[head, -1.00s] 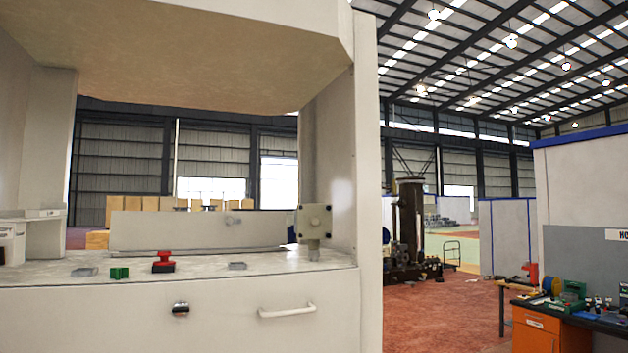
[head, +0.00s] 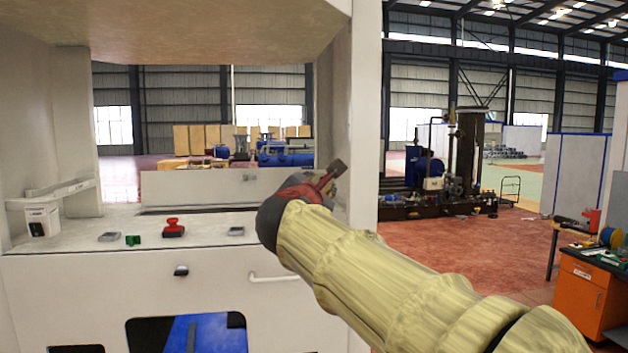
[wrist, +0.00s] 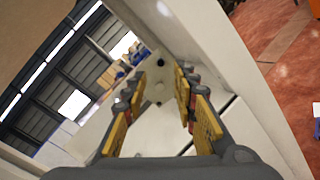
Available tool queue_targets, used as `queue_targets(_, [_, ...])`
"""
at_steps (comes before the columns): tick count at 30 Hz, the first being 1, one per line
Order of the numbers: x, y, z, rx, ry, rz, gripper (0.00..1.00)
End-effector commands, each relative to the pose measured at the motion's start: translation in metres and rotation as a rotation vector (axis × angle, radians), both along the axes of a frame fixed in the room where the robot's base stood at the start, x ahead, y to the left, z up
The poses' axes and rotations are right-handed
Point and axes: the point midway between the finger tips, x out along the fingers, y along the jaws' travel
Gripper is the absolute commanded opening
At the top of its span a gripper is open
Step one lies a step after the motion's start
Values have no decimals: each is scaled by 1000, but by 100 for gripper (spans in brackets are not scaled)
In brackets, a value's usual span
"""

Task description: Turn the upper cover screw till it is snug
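In the wrist view a small pale cover box (wrist: 150,88) with dark round screw spots shows beyond and between my fingers. One spot (wrist: 160,62) is higher in the picture and another (wrist: 158,103) is lower. I cannot tell which is the upper cover screw or how far it is turned. My gripper (wrist: 161,76) is open, with nothing visible held between its yellow-padded fingers. In the head view my gripper (head: 334,172) is in front of the cabinet's right post and hides the cover box.
The cabinet worktop (head: 75,238) carries a red knob (head: 173,228), a green block (head: 133,240) and grey pieces. A low upright panel (head: 200,188) stands behind them. The right post (head: 362,130) is close beside my gripper. An orange-drawer workbench (head: 588,290) stands at the right.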

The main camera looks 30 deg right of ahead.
Motion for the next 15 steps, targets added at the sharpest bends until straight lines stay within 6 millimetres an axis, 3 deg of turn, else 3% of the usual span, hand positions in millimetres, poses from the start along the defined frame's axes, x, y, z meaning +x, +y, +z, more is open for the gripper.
queue_targets(15, [51,-38,0,-11,14,-3,28])
